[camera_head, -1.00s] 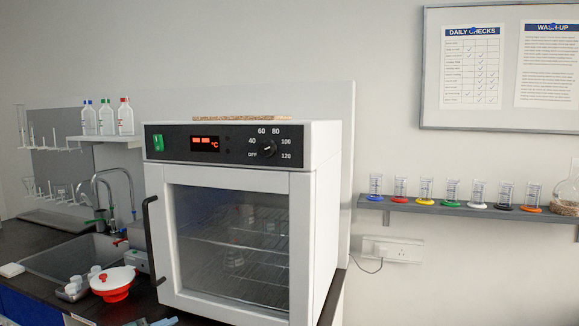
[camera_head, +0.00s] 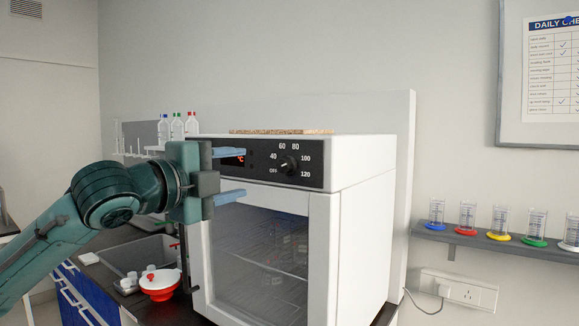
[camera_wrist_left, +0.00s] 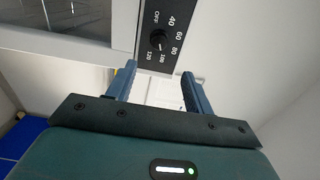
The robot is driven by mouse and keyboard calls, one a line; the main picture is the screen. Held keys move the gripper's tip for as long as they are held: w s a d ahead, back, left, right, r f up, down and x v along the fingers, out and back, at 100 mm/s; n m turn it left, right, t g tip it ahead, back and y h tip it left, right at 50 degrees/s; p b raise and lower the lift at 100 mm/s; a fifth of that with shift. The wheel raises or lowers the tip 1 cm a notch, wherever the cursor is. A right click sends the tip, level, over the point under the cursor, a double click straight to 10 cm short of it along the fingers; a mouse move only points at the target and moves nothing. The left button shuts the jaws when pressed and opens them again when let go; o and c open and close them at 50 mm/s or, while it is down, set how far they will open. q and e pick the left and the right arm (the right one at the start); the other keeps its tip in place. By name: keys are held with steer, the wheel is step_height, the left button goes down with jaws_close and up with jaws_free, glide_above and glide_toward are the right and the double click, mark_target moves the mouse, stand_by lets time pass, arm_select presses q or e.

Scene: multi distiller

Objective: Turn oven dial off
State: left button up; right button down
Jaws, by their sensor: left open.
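The black oven dial (camera_head: 288,165) is on the dark control panel at the top of the white oven (camera_head: 358,180). Marks from OFF through 40, 60, 80 and 100 to 120 surround it. The exact pointer direction is too small to tell. The dial also shows in the left wrist view (camera_wrist_left: 158,40), above and between the fingers. My left gripper (camera_head: 243,173) is open and empty, left of the dial and in front of the panel, apart from the dial. Its fingers also show in the left wrist view (camera_wrist_left: 158,84). It hides part of the red display. My right gripper is not in view.
The oven's glass door (camera_head: 262,255) is closed below the panel. A red and white pot (camera_head: 160,284) and small white containers stand by the sink at left. A wall shelf (camera_head: 480,242) with several cylinders is at right. A brown board lies on the oven top.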

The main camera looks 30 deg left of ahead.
arm_select(q)
steer(key=p, duration=0.3)
glide_toward(281, 166)
steer(key=w, duration=0.2)
steer(key=shift+w+d+b, duration=0.15)
steer(key=shift+w+b, duration=0.15)
steer(key=shift+w, duration=1.45)
steer(key=shift+w+d+b, duration=0.2)
steer(key=shift+w+b, duration=0.05)
steer(key=shift+w, duration=1.55)
steer(key=shift+c, duration=0.3)
steer(key=c, duration=0.9)
